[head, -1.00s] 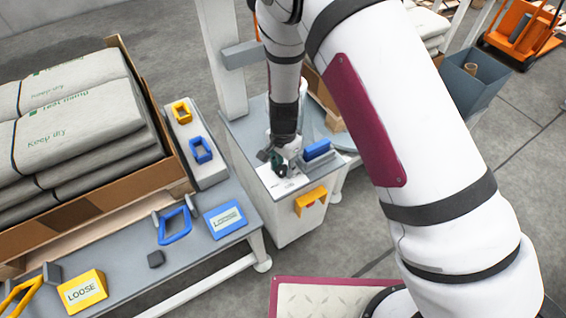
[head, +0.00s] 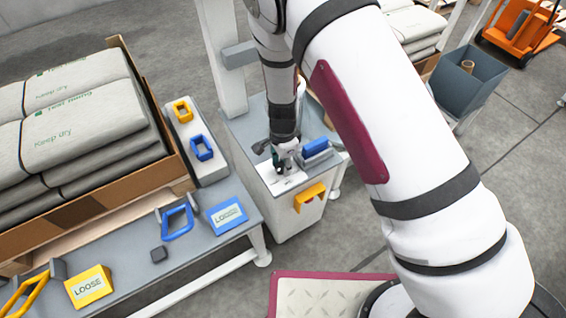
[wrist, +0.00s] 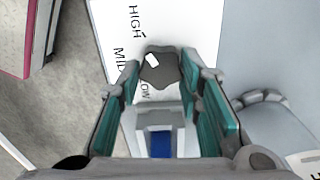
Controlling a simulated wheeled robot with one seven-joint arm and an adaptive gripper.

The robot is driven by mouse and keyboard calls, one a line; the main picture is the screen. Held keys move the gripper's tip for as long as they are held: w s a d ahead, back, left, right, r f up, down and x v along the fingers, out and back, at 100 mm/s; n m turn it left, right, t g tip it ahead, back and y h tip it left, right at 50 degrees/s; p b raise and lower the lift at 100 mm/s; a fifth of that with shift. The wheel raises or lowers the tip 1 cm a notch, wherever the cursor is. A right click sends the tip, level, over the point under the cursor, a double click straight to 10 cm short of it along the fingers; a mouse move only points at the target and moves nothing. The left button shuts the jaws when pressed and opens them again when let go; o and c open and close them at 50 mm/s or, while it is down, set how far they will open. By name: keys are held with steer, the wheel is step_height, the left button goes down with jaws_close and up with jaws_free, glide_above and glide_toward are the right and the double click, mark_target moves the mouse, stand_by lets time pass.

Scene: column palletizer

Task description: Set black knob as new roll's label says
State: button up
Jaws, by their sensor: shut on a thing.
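The black knob (wrist: 161,72) sits on a white plate (wrist: 180,25) printed HIGH, MID and LOW, in the wrist view. A small white mark on the knob lies at its upper left, on the side of the words; I cannot tell exactly which word it points at. My gripper (wrist: 161,78) is shut on the knob, one green-padded finger on each side. In the head view my gripper (head: 280,163) is down at the top of the grey cabinet (head: 272,205), and the knob is too small to make out. I cannot identify the new roll or read its label.
A blue block (head: 315,147) in a grey holder stands beside my gripper. A yellow handle (head: 310,196) is on the cabinet front. The bench (head: 205,268) at left holds yellow and blue LOOSE blocks. A box of sacks (head: 180,165) and a grey bin (head: 466,95) stand farther off.

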mark_target(283, 166)
steer(key=o, duration=1.2)
steer(key=shift+c, duration=0.2)
steer(key=shift+r, duration=0.1)
step_height(283, 166, up, 12)
